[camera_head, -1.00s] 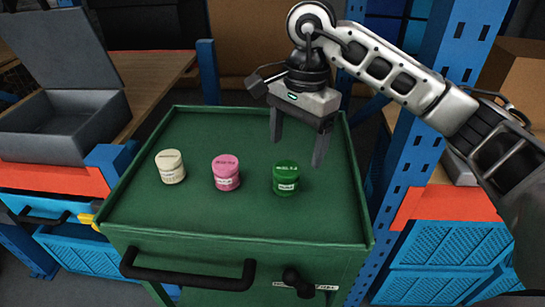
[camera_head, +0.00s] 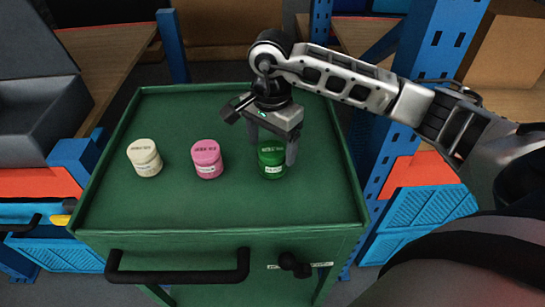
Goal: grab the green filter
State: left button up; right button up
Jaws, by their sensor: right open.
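The green filter (camera_head: 271,162) is a small upright jar-shaped canister on the green cabinet top (camera_head: 200,215), right of the pink one. My right gripper (camera_head: 273,150) points down over it, jaws open. One finger shows at the filter's right side and the other by its upper left. The filter appears to be between or just in front of the fingers; I cannot tell whether they touch it. My left gripper is not in view.
A pink canister (camera_head: 207,159) and a cream canister (camera_head: 145,158) stand to the left on the same top. The top has a raised rim. A black handle (camera_head: 178,278) is on the cabinet front. A blue rack post (camera_head: 432,80) stands at right.

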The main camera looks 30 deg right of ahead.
aim_at(273, 149)
jog(key=f, duration=0.4)
jog(key=shift+s+f+p, duration=0.2)
jog(key=shift+s+p, duration=0.1)
jog(key=shift+p, duration=0.1)
jog(key=c, duration=1.1)
jog(key=shift+o, duration=0.2)
jog(key=shift+r, duration=0.1)
